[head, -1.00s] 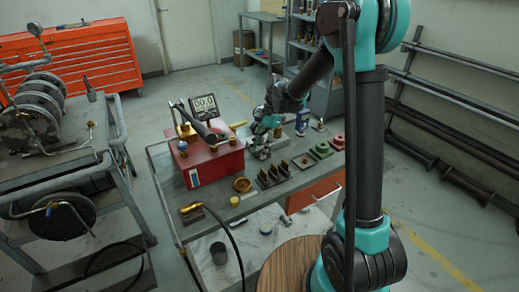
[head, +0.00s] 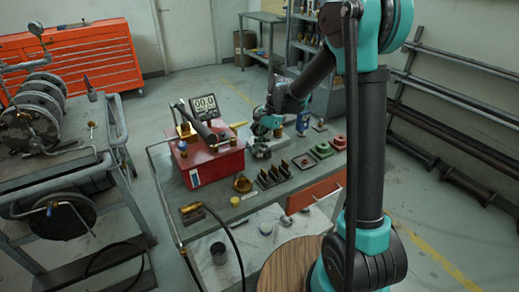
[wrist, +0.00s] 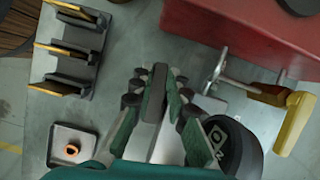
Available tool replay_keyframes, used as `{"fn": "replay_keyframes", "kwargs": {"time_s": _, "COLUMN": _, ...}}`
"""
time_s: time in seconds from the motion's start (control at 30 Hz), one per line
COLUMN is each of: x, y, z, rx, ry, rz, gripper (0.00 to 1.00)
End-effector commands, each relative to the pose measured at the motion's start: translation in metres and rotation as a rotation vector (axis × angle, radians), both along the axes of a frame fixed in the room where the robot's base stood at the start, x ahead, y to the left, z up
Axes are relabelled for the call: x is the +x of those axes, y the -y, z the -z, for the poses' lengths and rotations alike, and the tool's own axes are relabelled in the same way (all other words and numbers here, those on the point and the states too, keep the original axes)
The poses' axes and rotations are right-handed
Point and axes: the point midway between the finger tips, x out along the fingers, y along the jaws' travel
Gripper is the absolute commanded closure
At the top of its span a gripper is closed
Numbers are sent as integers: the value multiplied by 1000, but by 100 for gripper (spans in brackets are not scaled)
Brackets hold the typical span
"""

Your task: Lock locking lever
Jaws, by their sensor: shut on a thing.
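My gripper (head: 261,146) is low over the workbench, just right of the red box, in the head view. In the wrist view its green-padded fingers (wrist: 153,110) stand on both sides of a grey lever-like piece (wrist: 151,112) and are shut on it. I take this piece to be the locking lever. It is dark at its far end and lighter toward the camera. Its lower end and what it joins are hidden by the gripper. In the head view the lever cannot be made out behind the gripper.
The red box (head: 212,160) is close beside the gripper, with a metal fitting (wrist: 214,74) between them. A yellow-handled part (wrist: 293,123), a black round part (wrist: 233,146), a slotted rack (wrist: 70,49) and a small square tray (wrist: 72,147) crowd the bench.

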Motion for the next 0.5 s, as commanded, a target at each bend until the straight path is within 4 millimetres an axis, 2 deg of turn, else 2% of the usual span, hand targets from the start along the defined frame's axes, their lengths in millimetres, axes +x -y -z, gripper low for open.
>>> {"fn": "replay_keyframes", "kwargs": {"time_s": 0.1, "x": 0, "y": 0, "z": 0, "rx": 0, "ry": 0, "rz": 0, "gripper": 100}}
{"fn": "replay_keyframes", "kwargs": {"time_s": 0.13, "x": 0, "y": 0, "z": 0, "rx": 0, "ry": 0, "rz": 0, "gripper": 84}}
{"fn": "replay_keyframes", "kwargs": {"time_s": 0.3, "x": 0, "y": 0, "z": 0, "rx": 0, "ry": 0, "rz": -1, "gripper": 64}}
{"fn": "replay_keyframes", "kwargs": {"time_s": 0.5, "x": 0, "y": 0, "z": 0, "rx": 0, "ry": 0, "rz": -1, "gripper": 64}}
